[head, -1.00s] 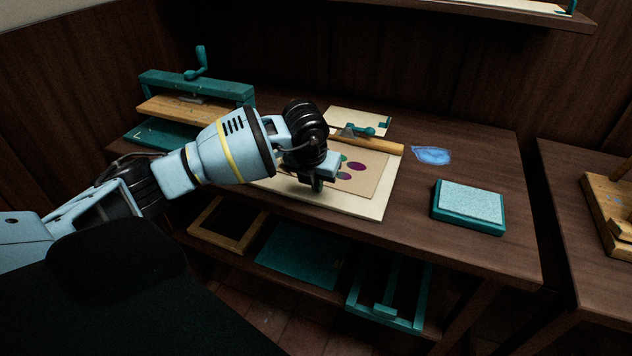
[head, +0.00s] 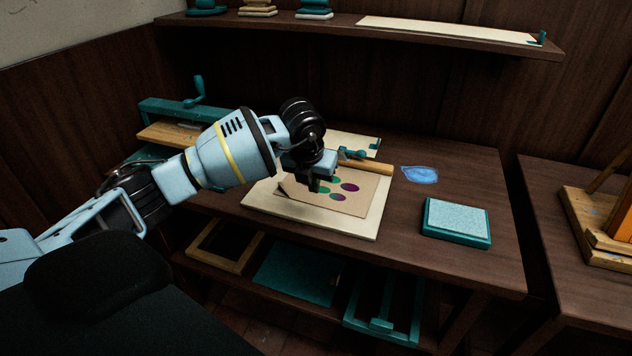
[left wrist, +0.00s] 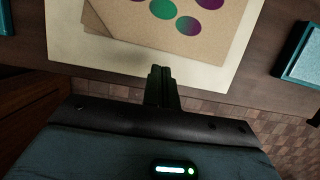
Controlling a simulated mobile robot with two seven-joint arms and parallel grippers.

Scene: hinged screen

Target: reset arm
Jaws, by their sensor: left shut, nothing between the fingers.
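My left arm comes in from the left in the head view, and its gripper (head: 316,184) hangs over the left part of a brown sheet with green and purple spots (head: 352,192). The sheet lies on a cream board (head: 350,229) on the dark wooden table (head: 455,260). In the left wrist view the fingers (left wrist: 161,88) are together and empty, by the near edge of the cream board (left wrist: 95,62). The spotted sheet (left wrist: 140,25) shows beyond them. I cannot tell how high the fingers are above the board. My right gripper is out of view.
A teal-rimmed pad (head: 457,219) and a blue patch (head: 420,174) are on the table's right. A teal press (head: 170,112) stands behind my arm. A wooden roller or bar (head: 365,167) lies behind the sheet. Frames sit on the lower shelf (head: 225,245). A wall shelf (head: 400,38) runs above.

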